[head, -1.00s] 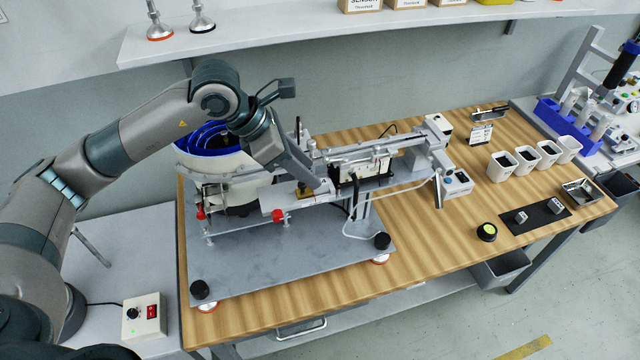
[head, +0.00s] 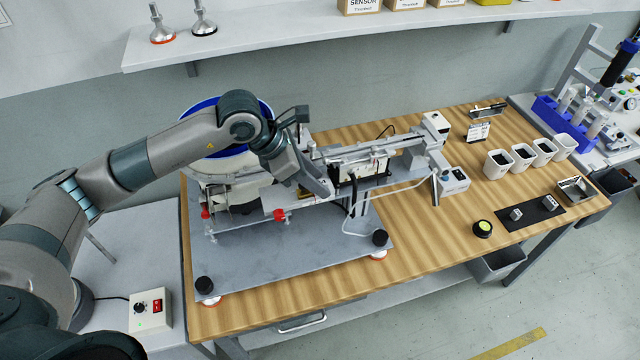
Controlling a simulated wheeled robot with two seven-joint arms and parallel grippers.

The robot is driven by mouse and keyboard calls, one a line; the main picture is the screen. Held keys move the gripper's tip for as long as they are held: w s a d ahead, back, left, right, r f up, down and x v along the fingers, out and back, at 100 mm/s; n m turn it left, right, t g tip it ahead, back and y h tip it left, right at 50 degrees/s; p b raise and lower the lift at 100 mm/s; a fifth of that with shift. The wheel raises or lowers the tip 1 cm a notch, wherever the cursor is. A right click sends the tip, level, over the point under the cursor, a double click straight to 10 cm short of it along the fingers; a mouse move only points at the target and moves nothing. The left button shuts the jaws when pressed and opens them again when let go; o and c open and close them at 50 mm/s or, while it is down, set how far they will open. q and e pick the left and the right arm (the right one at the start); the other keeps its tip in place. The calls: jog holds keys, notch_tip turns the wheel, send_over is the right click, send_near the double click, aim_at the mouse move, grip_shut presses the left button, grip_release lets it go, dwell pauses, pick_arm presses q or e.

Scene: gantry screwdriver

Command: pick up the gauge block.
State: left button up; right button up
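Two small grey metal blocks, one on the left (head: 516,214) and one on the right (head: 549,202), sit apart on a black mat (head: 532,217) at the right of the wooden bench. I cannot tell for certain which thing is the gauge block. A small brass-coloured piece (head: 304,192) shows on the feeder track, partly hidden by my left gripper (head: 322,190). That gripper points down over the track beside the bowl feeder, far left of the mat. Its finger gap and any contact with the brass piece are unclear. My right gripper is not in view.
The bowl feeder (head: 262,104) and its linear track (head: 400,142) fill the bench's left and middle. A round black-and-yellow item (head: 482,229), several white cups (head: 497,164) and a metal tray (head: 577,190) stand at the right. The front right wood is mostly clear.

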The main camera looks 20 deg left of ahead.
pick_arm(q)
grip_shut()
jog(key=shift+r, duration=0.15)
jog(key=shift+r+b, duration=0.45)
jog(key=shift+b, duration=0.05)
jog(key=r+b, duration=0.2)
jog(key=r, duration=0.1)
jog(key=shift+d, duration=0.4)
jog(key=d+r+b, duration=0.4)
jog(key=d+r, duration=0.3)
jog(key=d, duration=0.4)
jog(key=shift+w, duration=0.25)
